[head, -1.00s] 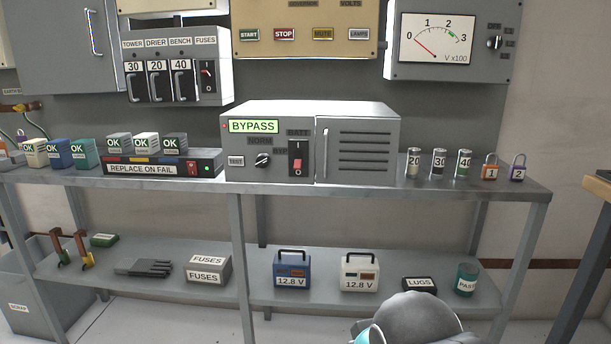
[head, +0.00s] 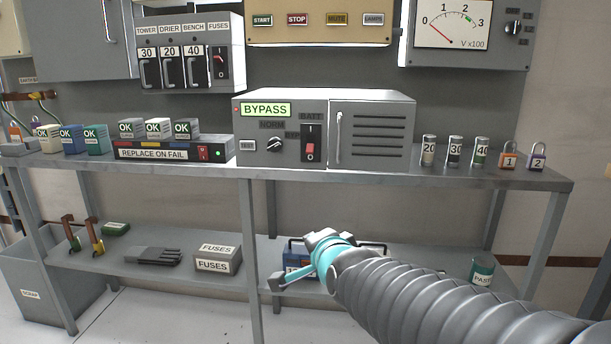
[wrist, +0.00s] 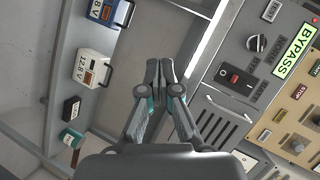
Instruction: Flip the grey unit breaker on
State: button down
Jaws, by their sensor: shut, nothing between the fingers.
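The grey unit (head: 369,133) stands on the upper shelf, its front display reading BYPASS. Its breaker (head: 311,146) is a black switch with a red part at the lower end, beside the knob and under the BATT label. In the wrist view the breaker (wrist: 235,79) shows to the right of my fingers, with the picture turned on its side. My gripper (head: 306,258) is below the upper shelf's front edge in the head view, apart from the unit. In the wrist view my gripper (wrist: 158,68) has its fingertips together, with nothing between them.
The upper shelf edge (head: 420,180) lies between my gripper and the unit's front in the head view. My arm covers part of the lower shelf, including a blue battery box (head: 296,254).

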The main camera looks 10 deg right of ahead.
aim_at(308, 165)
jog(key=w+r+m+t+h+b, duration=0.2)
jog(key=w+m+t+h+b, duration=0.4)
jog(key=m, duration=2)
jog(key=w+t+h, duration=0.3)
jog(key=w+t, duration=0.1)
jog(key=t, duration=0.1)
jog(key=shift+w+d+r, duration=0.3)
jog(key=shift+w+r, duration=0.05)
jog(key=shift+w, duration=0.05)
jog(key=x, duration=1)
jog(key=shift+a+r, duration=0.1)
